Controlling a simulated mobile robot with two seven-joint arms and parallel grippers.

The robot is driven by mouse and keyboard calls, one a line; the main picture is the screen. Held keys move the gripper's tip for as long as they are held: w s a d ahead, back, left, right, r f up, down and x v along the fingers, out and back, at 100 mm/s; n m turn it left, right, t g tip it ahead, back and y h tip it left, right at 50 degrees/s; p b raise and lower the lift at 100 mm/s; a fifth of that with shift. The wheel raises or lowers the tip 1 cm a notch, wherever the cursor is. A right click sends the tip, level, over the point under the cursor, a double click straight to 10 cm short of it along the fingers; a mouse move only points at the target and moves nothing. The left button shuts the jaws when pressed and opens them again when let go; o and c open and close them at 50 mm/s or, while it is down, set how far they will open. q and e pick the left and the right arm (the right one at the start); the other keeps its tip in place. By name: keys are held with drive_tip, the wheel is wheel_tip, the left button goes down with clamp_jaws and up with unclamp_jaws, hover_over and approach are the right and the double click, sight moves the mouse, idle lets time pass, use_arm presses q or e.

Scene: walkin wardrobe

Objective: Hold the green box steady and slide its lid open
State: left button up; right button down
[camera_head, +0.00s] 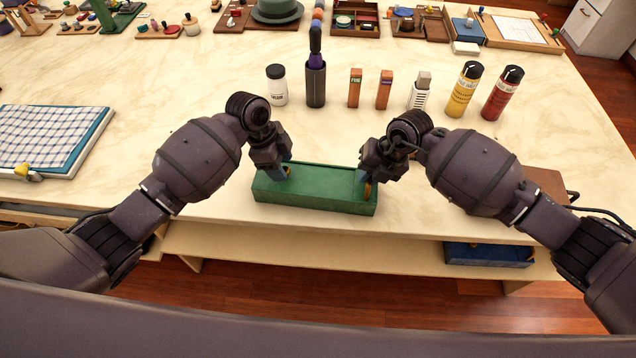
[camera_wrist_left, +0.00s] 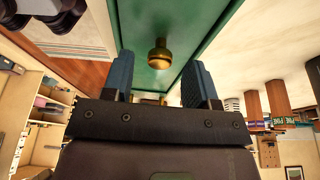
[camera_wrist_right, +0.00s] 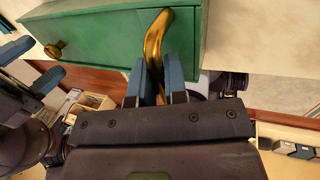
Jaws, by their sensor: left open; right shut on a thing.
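The green box (camera_head: 315,197) is long and narrow and lies on the table near its front edge. My left gripper (camera_head: 283,171) is open at the box's left end. In the left wrist view a round brass knob (camera_wrist_left: 160,55) on the green surface shows ahead, between the spread blue fingers (camera_wrist_left: 160,82), which do not appear to touch it. My right gripper (camera_head: 366,184) is at the box's right end. In the right wrist view its blue fingers (camera_wrist_right: 160,80) are shut on a curved brass handle (camera_wrist_right: 155,40). The lid looks closed, though the arms hide parts of the ends.
A white jar (camera_head: 277,86), a dark bottle (camera_head: 315,80), small orange blocks (camera_head: 355,88) and yellow (camera_head: 463,92) and red (camera_head: 502,95) cans stand behind the box. A checked cloth board (camera_head: 50,138) lies left. A brown board (camera_head: 548,190) is at right. The table's front edge is close.

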use_arm(q)
drive_tip(key=shift+x, duration=1.25)
drive_tip(key=shift+s+f, duration=0.1)
drive_tip(key=shift+f, duration=0.05)
drive_tip(key=shift+f, duration=0.1)
drive_tip(key=shift+s, duration=0.15)
drive_tip(key=c, duration=0.6)
drive_tip(key=shift+c, duration=0.4)
